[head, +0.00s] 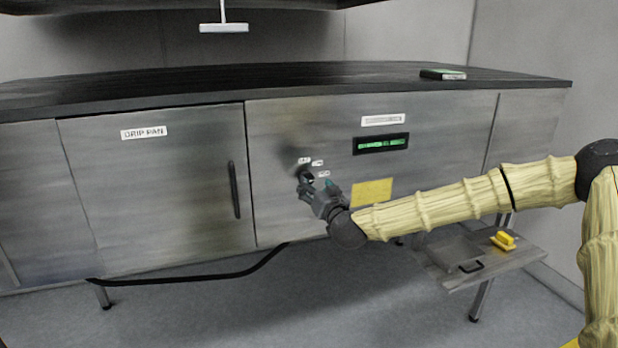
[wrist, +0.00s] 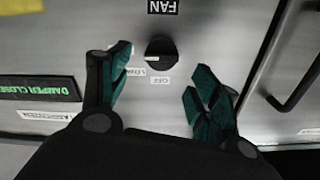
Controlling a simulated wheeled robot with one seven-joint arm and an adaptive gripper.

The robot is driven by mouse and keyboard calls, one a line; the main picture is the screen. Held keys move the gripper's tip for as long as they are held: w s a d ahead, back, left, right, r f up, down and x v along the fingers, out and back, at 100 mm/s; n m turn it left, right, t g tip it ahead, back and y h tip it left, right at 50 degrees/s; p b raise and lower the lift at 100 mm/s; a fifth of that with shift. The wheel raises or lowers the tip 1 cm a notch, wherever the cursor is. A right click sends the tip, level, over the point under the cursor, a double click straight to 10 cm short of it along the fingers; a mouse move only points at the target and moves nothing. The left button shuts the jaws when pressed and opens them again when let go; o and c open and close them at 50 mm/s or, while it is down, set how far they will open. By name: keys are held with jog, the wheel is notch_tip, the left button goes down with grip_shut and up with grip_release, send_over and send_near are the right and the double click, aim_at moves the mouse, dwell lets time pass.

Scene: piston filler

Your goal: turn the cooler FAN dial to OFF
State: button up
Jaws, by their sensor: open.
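The FAN dial (wrist: 163,47) is a round black knob on the steel cabinet front. Its white mark (wrist: 152,58) points left and slightly down in the wrist view, near the LOW label (wrist: 134,71). The OFF label (wrist: 160,80) is below the dial there, and the FAN label (wrist: 162,6) is above. My gripper (wrist: 163,60) is open, with one green-padded finger on each side of the dial and visible gaps to it. In the head view my gripper (head: 309,186) is at the panel and covers most of the dial. Contact cannot be told.
A green-lit display (head: 381,144) and a yellow note (head: 371,192) are right of the dial. The DRIP PAN door (head: 150,195) with its black handle (head: 234,190) is left. A low shelf (head: 480,258) holds a yellow object (head: 503,240). A black cable (head: 200,279) hangs below.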

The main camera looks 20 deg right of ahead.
aim_at(308, 179)
jog(key=shift+w+a+p, duration=0.15)
jog(key=shift+w+p, duration=0.9)
jog(key=shift+w, duration=2.05)
jog(key=c, duration=1)
